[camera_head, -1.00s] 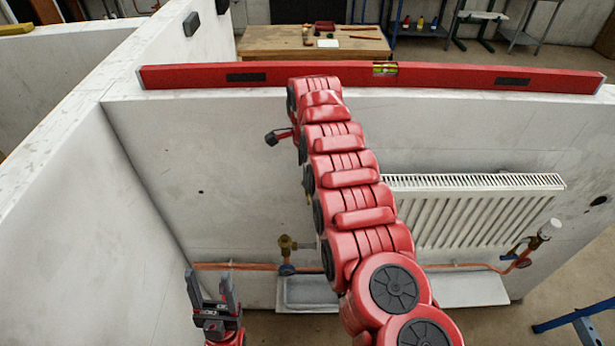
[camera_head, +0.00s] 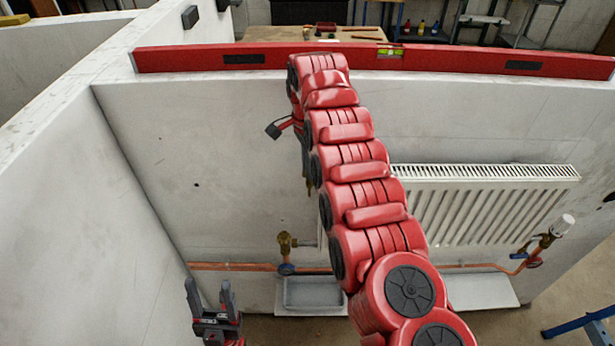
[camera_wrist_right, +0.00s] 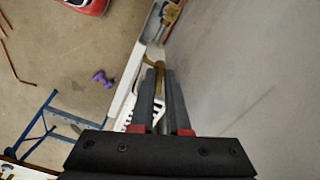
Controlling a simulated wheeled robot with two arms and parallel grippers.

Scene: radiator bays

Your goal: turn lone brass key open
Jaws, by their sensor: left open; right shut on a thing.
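My right gripper (camera_wrist_right: 160,92) is shut on a slim brass key (camera_wrist_right: 158,72), seen between its dark fingertips in the right wrist view. In the head view my red right arm hides most of this gripper; a small brownish tip shows beside the arm, in front of the bay wall. The radiator (camera_head: 490,205) hangs on that wall, partly behind the arm. A brass valve (camera_head: 286,242) stands on the copper pipe left of the arm, apart from the gripper. My left gripper (camera_head: 212,306) is open and empty at the lower left.
A red spirit level (camera_head: 460,60) lies along the wall's top edge. A grey tray (camera_head: 312,293) is below the pipe. A valve with a white head (camera_head: 562,224) stands right of the radiator. A side wall (camera_head: 80,220) bounds the left.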

